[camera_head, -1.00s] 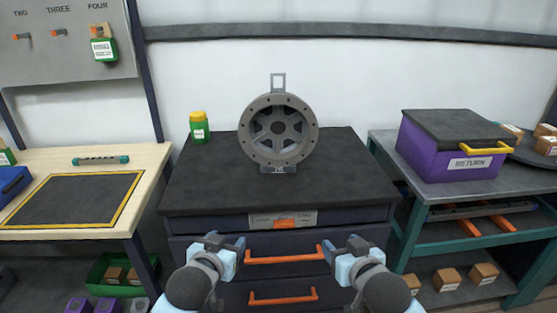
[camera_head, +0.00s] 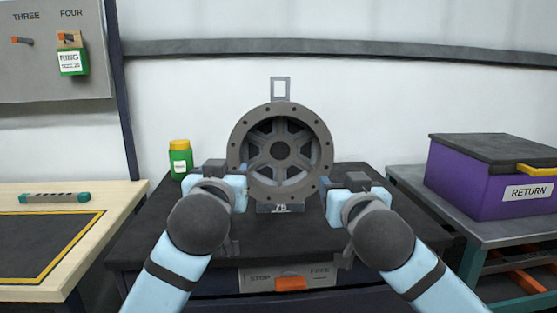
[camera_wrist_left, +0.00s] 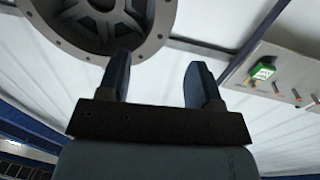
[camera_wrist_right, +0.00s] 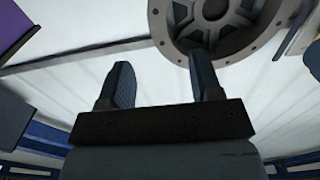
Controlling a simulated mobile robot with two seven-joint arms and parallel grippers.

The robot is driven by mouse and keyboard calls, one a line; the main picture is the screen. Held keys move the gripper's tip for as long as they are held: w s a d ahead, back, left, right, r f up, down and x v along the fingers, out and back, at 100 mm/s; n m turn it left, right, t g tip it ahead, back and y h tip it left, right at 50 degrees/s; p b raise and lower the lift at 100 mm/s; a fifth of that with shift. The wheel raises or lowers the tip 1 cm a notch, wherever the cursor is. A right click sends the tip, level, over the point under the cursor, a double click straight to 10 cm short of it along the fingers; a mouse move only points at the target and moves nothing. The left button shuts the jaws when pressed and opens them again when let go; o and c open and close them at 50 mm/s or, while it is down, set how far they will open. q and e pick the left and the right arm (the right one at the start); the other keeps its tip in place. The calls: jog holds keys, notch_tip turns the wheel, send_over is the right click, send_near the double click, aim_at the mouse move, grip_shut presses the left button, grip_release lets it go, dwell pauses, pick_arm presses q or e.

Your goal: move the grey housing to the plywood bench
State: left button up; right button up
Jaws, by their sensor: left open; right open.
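The grey housing (camera_head: 318,140) is a round flanged casting with spokes and a dark hub, standing upright on a small stand on the dark-topped cabinet (camera_head: 270,238). Its lower part is in both the left wrist view (camera_wrist_left: 150,45) and the right wrist view (camera_wrist_right: 172,40). My left gripper (camera_head: 240,175) is open and empty at the housing's left side; its fingers also show in the left wrist view (camera_wrist_left: 160,80). My right gripper (camera_head: 330,187) is open and empty at the right side, with its fingers in the right wrist view (camera_wrist_right: 160,85). Contact cannot be told. The plywood bench (camera_head: 128,205) is at the left.
A green jar with a yellow lid (camera_head: 180,158) stands left of the housing, close to my left gripper. A teal-ended handle (camera_head: 55,198) lies on the bench behind a yellow-bordered dark mat (camera_head: 40,245). A purple RETURN box (camera_head: 480,190) stands on the right table.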

aim_at(235, 154)
pick_arm(q)
jog(key=w, duration=1.3)
jog(key=shift+w, duration=0.25)
pick_arm(e)
jog(key=w, duration=0.4)
jog(key=w+a, duration=0.1)
jog(key=w, duration=0.8)
jog(key=shift+w+a, duration=0.2)
jog(key=shift+a, duration=0.2)
pick_arm(q)
grip_shut()
pick_arm(e)
grip_shut()
jog(key=shift+d+f, duration=0.1)
pick_arm(q)
jog(key=shift+r, duration=0.15)
